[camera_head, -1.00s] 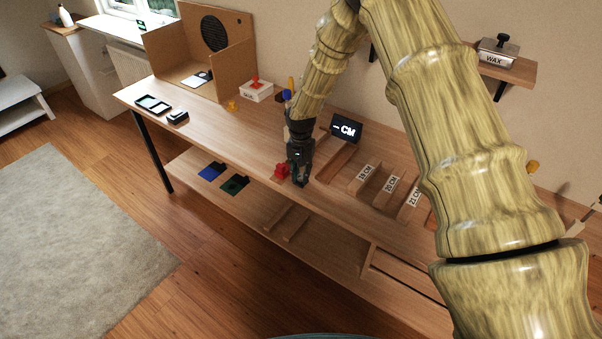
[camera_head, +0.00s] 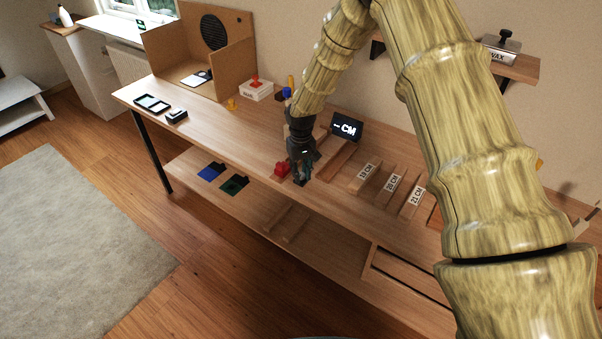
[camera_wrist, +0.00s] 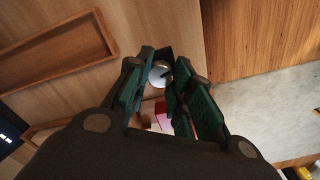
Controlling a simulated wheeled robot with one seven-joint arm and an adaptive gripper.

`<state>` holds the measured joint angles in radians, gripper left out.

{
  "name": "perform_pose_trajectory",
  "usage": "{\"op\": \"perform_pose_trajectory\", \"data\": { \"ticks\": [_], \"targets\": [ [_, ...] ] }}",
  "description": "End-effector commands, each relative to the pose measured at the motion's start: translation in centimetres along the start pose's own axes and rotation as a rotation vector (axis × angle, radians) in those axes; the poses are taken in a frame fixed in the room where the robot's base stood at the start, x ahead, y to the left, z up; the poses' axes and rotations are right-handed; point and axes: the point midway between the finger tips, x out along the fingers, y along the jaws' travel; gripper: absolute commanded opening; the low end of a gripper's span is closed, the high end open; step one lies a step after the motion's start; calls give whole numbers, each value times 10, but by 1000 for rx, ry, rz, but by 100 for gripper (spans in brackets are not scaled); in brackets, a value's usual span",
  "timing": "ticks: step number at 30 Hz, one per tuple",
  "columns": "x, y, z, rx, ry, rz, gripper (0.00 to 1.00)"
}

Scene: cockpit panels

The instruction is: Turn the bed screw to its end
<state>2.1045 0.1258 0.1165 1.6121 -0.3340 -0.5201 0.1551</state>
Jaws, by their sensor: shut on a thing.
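My gripper (camera_head: 303,178) is low at the front edge of the workbench, pointing down. In the wrist view its two green-padded fingers (camera_wrist: 164,80) are closed in around a round silver knob (camera_wrist: 160,72), which looks like the bed screw. The fingers hide the knob's sides, and its turn angle is hard to read. In the head view the gripper hides the screw. A red part (camera_head: 282,169) sits just left of the gripper at the bench edge. A red and pink part also shows below the knob in the wrist view (camera_wrist: 163,118).
A black display reading "-- CM" (camera_head: 346,127) stands behind the gripper. Labelled wooden blocks (camera_head: 391,184) lie to the right. Blue and green pieces (camera_head: 234,184) lie on the lower shelf. The bench top (camera_head: 215,125) left of the gripper is mostly clear.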

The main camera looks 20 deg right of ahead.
Motion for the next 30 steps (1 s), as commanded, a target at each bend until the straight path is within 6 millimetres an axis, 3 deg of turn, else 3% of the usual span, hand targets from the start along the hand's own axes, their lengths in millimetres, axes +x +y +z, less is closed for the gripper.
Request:
{"op": "perform_pose_trajectory", "data": {
  "ticks": [30],
  "targets": [
    [-1,0,-1,-949,3,1,0]
  ]
}}
